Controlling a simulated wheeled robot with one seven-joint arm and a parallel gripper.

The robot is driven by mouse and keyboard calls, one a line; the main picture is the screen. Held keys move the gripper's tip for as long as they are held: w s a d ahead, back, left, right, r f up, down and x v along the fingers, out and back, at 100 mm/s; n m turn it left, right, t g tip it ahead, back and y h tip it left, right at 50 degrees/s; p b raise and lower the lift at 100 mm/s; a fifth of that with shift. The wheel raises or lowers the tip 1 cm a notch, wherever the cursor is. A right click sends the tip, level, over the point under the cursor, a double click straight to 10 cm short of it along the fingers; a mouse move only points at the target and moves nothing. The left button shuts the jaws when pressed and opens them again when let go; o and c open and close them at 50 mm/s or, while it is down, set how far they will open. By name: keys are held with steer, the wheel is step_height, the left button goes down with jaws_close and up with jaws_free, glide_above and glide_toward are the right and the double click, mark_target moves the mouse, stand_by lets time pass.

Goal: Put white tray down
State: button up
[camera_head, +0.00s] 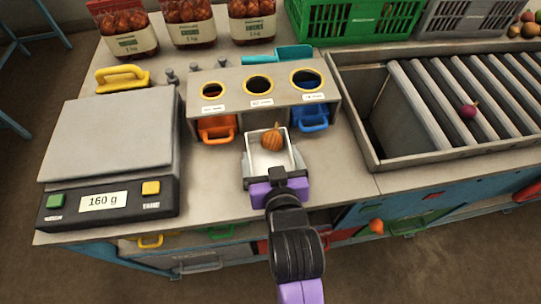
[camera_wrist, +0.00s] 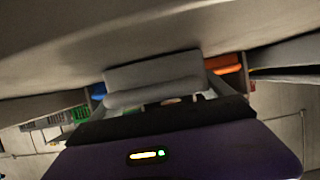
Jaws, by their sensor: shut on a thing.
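The white tray (camera_head: 257,160) is in the middle of the worktop in the head view, in front of the sizing block. An orange-brown onion (camera_head: 271,139) lies in it. My gripper (camera_head: 276,183) is shut on the tray's near edge. Whether the tray rests on the worktop or hangs just above it, I cannot tell. In the wrist view a pale grey piece (camera_wrist: 155,78), likely the tray's handle or edge, sits between the fingers, and the fingertips are mostly hidden.
A scale (camera_head: 110,140) reading 160 g stands left. The sizing block (camera_head: 262,90) with three holes, an orange bin (camera_head: 217,127) and a blue bin (camera_head: 309,117) is behind. A roller table (camera_head: 440,90) with a purple onion (camera_head: 468,111) is right. Filled sacks (camera_head: 190,22) stand at the back.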

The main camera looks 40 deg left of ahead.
steer(key=shift+r, duration=0.1)
steer(key=o, duration=1.3)
steer(key=shift+f, duration=0.2)
steer(key=shift+r, duration=0.3)
steer(key=v, duration=1.2)
steer(key=shift+w+d, duration=0.1)
steer(key=shift+f, duration=0.15)
